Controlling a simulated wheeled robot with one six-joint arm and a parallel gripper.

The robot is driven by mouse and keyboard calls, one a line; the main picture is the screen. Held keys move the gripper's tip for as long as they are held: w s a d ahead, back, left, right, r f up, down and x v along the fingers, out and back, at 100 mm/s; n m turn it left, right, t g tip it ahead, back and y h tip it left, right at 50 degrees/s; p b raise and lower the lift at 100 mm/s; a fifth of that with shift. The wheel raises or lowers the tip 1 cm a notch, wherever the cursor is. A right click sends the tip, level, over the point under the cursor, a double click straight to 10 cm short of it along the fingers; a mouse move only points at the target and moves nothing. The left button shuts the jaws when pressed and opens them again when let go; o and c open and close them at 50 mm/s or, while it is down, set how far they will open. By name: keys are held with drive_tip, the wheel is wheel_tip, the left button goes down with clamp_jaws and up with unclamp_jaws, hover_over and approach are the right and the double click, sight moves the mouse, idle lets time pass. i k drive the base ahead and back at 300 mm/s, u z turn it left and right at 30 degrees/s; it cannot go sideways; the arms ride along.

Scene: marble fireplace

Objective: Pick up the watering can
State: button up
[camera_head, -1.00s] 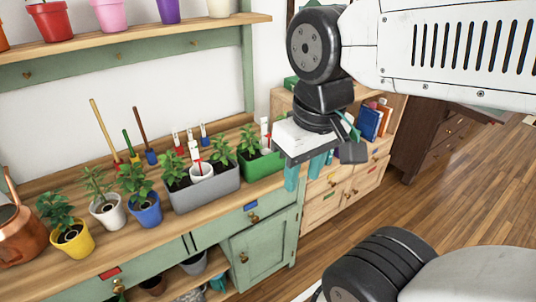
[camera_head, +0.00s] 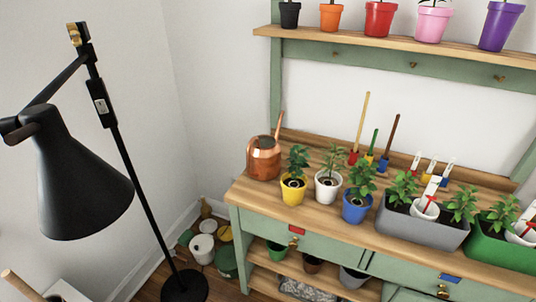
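The copper watering can (camera_head: 264,160) stands upright on the left end of the wooden bench top (camera_head: 262,197). Its spout or handle points up at its right side. It is behind and left of the yellow pot (camera_head: 293,189) and appears apart from it. My gripper is outside the current view, so its state and distance from the can do not show.
A black floor lamp (camera_head: 85,190) stands at the left, its head in the foreground. White (camera_head: 358,207) and blue pots, a grey planter (camera_head: 420,230) and a green planter line the bench. A shelf (camera_head: 400,45) with pots hangs above. Several buckets (camera_head: 202,247) sit on the floor.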

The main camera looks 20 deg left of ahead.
sight(264, 152)
drive_tip(key=z, duration=0.05)
drive_tip(key=k, duration=0.45)
drive_tip(key=u, duration=0.85)
drive_tip(key=i, duration=1.15)
drive_tip(key=u, duration=0.4)
